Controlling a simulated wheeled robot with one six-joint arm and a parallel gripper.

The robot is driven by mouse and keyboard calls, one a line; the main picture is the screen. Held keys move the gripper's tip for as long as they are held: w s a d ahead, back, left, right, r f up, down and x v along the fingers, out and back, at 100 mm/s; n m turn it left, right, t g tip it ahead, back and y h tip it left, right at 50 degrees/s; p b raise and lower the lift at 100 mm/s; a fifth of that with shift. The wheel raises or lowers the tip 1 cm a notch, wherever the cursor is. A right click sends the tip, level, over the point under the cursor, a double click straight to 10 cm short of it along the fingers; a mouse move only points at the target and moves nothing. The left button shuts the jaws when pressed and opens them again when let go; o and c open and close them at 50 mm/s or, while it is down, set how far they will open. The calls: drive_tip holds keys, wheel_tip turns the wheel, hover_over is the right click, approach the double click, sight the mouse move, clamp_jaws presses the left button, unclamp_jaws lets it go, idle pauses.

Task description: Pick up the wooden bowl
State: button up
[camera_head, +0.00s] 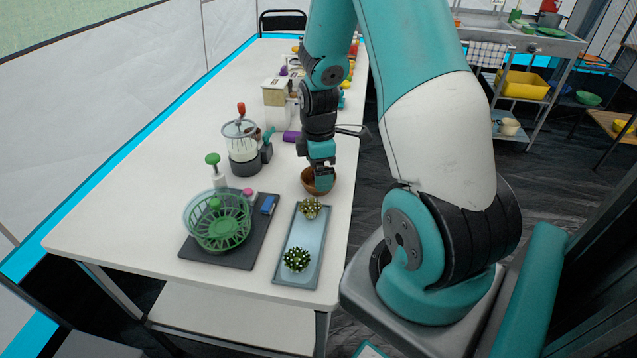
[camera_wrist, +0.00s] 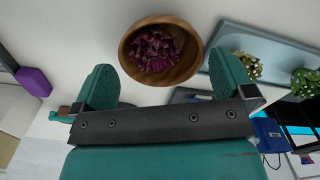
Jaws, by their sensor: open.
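The wooden bowl (camera_head: 308,180) is brown and stands on the white table near its right edge, just beyond the blue-grey tray. In the wrist view the bowl (camera_wrist: 192,68) shows its round rim, with dark purple leafy bits inside. My gripper (camera_head: 322,180) is right at the bowl in the head view and covers part of it. In the wrist view my gripper's teal fingers (camera_wrist: 165,85) are spread apart with the bowl showing between and past their tips. I cannot tell whether a finger touches the bowl.
A dark mat (camera_head: 230,256) with a green basket (camera_head: 217,222) lies left of the tray. A blender (camera_head: 241,146) and a purple block (camera_head: 291,136) stand behind. The table's right edge is near.

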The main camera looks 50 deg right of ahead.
wheel_tip(320, 180, down, 4)
drive_tip(key=shift+r, duration=0.2)
drive_tip(key=shift+c, duration=0.2)
drive_tip(key=c, duration=0.7)
drive_tip(key=shift+o, duration=0.2)
